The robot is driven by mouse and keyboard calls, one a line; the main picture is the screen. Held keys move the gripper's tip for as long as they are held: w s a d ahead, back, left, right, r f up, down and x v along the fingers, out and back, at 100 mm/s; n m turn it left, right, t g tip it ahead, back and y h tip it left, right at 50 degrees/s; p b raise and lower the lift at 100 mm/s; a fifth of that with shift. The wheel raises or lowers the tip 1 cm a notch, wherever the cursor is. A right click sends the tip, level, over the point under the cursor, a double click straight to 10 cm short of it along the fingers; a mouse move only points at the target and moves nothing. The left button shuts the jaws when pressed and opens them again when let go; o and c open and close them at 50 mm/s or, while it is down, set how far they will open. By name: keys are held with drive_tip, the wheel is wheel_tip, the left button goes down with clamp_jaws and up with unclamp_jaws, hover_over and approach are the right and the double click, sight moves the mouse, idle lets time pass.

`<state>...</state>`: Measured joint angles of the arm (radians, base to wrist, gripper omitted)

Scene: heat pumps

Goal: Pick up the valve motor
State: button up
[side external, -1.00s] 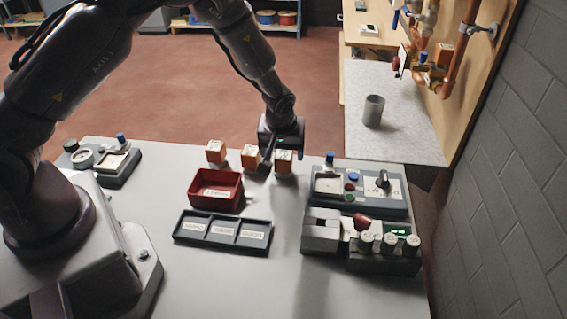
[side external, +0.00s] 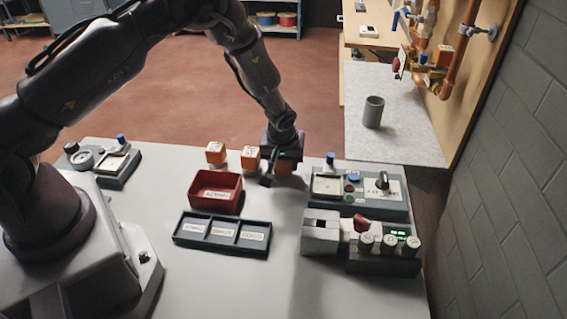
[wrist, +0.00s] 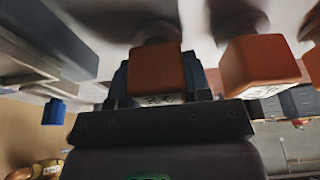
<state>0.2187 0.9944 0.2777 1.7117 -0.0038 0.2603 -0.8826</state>
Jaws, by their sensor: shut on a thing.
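Several orange box-shaped valve motors with white labelled tops stand in a row at the back of the table. The left motor (side external: 215,153) and the middle motor (side external: 250,158) stand free. My gripper (side external: 281,166) is at the right motor (side external: 284,167), which is mostly hidden behind the fingers in the side view. In the wrist view this motor (wrist: 156,68) sits between the two fingers of my gripper (wrist: 160,82), and the gripper is shut on it. The middle motor (wrist: 258,66) is just beside it there. I cannot tell whether the held motor is clear of the table.
A red bin (side external: 216,190) and a dark three-compartment tray (side external: 222,232) lie in front. A grey test unit (side external: 357,198) with knobs and a vise-like block (side external: 320,232) stand at right. The table's front middle is clear.

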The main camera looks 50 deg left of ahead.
drive_tip(key=shift+r, duration=0.1)
drive_tip(key=v, duration=0.4)
drive_tip(key=shift+w+a+r, duration=0.1)
drive_tip(key=shift+a, duration=0.25)
drive_tip(key=s+r, duration=0.8)
drive_tip(key=s, duration=0.5)
drive_tip(key=w+d+f, duration=0.1)
drive_tip(key=w+d, duration=0.2)
drive_tip(key=w, duration=0.2)
drive_tip(key=w+d+f, duration=0.1)
drive_tip(key=w+d, duration=0.3)
drive_tip(key=w, duration=0.2)
drive_tip(key=w+d+f, duration=0.1)
drive_tip(key=w+d, duration=0.3)
drive_tip(key=w, duration=0.2)
drive_tip(key=shift+w+d, duration=0.2)
drive_tip(key=shift+s+d, duration=0.1)
drive_tip(key=shift+f, duration=1.95)
